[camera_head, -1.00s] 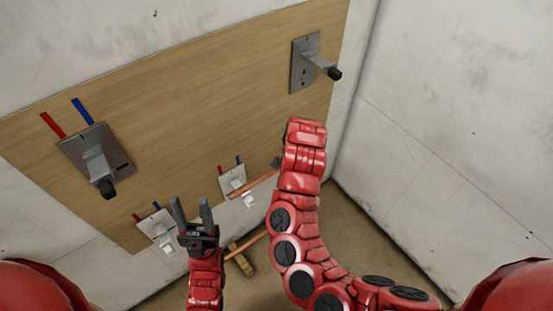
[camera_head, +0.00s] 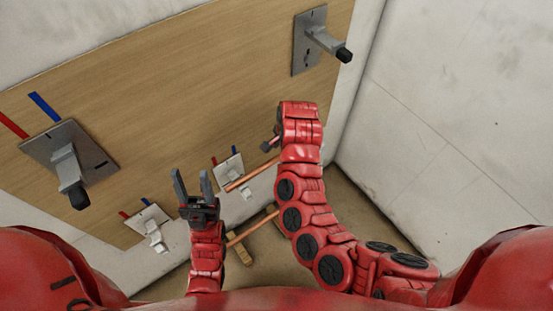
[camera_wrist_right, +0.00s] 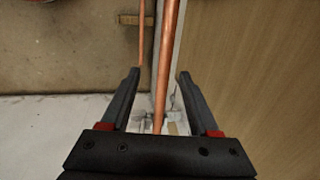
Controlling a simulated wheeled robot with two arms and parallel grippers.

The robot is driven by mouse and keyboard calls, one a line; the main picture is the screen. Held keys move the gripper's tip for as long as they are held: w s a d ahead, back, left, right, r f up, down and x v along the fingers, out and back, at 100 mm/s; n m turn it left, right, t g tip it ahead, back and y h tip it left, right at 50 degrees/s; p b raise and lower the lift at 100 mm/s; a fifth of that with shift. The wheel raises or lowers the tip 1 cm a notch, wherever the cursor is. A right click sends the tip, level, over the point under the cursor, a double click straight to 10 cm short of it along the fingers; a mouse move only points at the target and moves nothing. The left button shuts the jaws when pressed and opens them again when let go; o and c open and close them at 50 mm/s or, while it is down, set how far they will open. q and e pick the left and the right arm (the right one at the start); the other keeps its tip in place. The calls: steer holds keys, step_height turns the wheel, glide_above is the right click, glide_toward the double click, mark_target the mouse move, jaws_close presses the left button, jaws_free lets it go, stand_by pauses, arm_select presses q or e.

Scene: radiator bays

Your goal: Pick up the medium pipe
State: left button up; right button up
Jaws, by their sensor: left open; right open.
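Two copper pipes show in the head view. The upper pipe (camera_head: 252,174) runs from near the small bracket on the board to behind my right forearm. The lower pipe (camera_head: 252,229) lies over wooden blocks near the floor. I cannot tell which is the medium pipe. In the right wrist view the nearer pipe (camera_wrist_right: 167,62) runs lengthwise between the spread fingers of my right gripper (camera_wrist_right: 158,76), with gaps at both sides. The other pipe (camera_wrist_right: 142,45) looks thinner and farther off. My left gripper (camera_head: 191,174) is open and empty, left of the pipes.
The wooden board (camera_head: 180,80) carries a large left bracket (camera_head: 70,160), a large right bracket (camera_head: 312,42) and two small ones, (camera_head: 229,170) and (camera_head: 150,225). A wooden block (camera_head: 240,250) rests on the floor. The right wall (camera_head: 460,120) is bare.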

mark_target(279, 157)
steer(key=shift+w+a+f, duration=0.15)
steer(key=shift+w+f, duration=0.1)
steer(key=shift+f, duration=0.65)
steer(key=shift+w+a+f, duration=0.2)
steer(key=shift+w+f, duration=0.05)
steer(key=shift+f, duration=0.65)
steer(key=shift+w+a+f, duration=0.15)
steer(key=shift+w+f, duration=0.1)
steer(key=shift+f, duration=0.65)
steer(key=shift+c, duration=0.4)
jaws_close()
